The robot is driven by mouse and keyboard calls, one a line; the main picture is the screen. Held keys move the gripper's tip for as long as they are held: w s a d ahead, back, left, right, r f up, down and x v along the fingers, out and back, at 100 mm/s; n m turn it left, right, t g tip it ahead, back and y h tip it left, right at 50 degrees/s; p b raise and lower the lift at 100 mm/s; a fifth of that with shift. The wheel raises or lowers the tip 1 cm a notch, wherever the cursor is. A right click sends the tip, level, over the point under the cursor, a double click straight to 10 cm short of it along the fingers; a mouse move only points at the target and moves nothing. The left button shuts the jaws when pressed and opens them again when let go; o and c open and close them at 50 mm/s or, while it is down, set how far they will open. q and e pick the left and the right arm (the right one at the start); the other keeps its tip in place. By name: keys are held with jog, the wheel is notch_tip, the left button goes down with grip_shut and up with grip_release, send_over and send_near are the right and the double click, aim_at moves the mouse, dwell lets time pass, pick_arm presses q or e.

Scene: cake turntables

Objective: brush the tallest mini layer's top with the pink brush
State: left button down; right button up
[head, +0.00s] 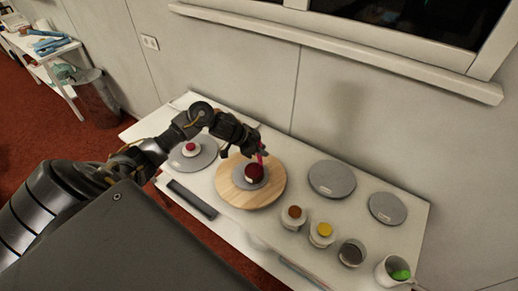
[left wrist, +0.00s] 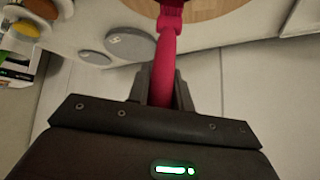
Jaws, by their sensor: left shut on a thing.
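My left gripper (head: 252,148) is shut on the pink brush (head: 261,156). In the left wrist view, the brush's pink handle (left wrist: 166,55) runs up from between the fingers (left wrist: 160,85). A dark red mini layer (head: 254,173) sits on a grey disc on the round wooden turntable (head: 232,195). The brush is at this layer's top; I cannot tell whether its tip touches. A smaller white layer with a red top (head: 190,149) sits on the grey turntable (head: 205,158) at left, partly behind my arm. My right gripper is not in view.
Two bare grey turntables (head: 332,179) (head: 387,208) stand at right. Several jars, brown-topped (head: 293,217), yellow-topped (head: 322,233) and dark (head: 351,253), line the front, with a cup holding something green (head: 394,271). A dark bar (head: 192,201) lies at the front left.

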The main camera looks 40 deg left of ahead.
pick_arm(q)
jog(key=shift+a, duration=0.15)
jog(key=shift+w+a, duration=0.2)
jog(key=shift+p, duration=0.45)
jog(key=shift+a, duration=0.1)
jog(key=shift+w+a, duration=0.1)
jog(key=shift+a, duration=0.5)
jog(key=shift+a, duration=0.3)
